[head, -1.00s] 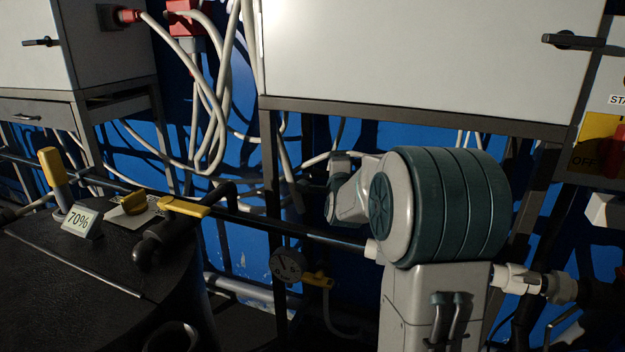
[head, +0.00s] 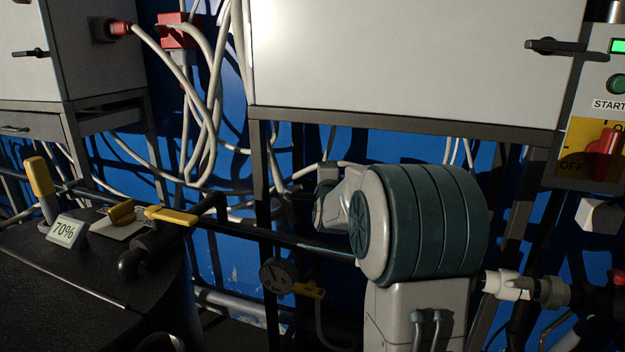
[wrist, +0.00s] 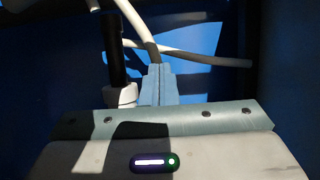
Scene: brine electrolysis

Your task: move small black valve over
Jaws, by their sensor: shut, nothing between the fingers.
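My gripper (wrist: 158,84) is shut and empty in the wrist view, its pale blue fingers together. A black upright rod or handle with a white collar (wrist: 121,95) stands just left of the fingertips; I cannot tell whether it is the small black valve or if they touch. In the head view my arm hides the gripper. No small black valve stands out clearly there. A yellow-handled valve (head: 171,215) sits on the black pipe at left, and a white fitting with a dark grey part (head: 510,285) is at right.
A black tank (head: 60,290) with a 70% display (head: 65,231) fills the lower left. A pressure gauge (head: 278,276) hangs low in the middle. Grey cabinets (head: 400,60) stand behind, with loose white cables (head: 205,110). A control panel (head: 595,145) with a red switch is at right.

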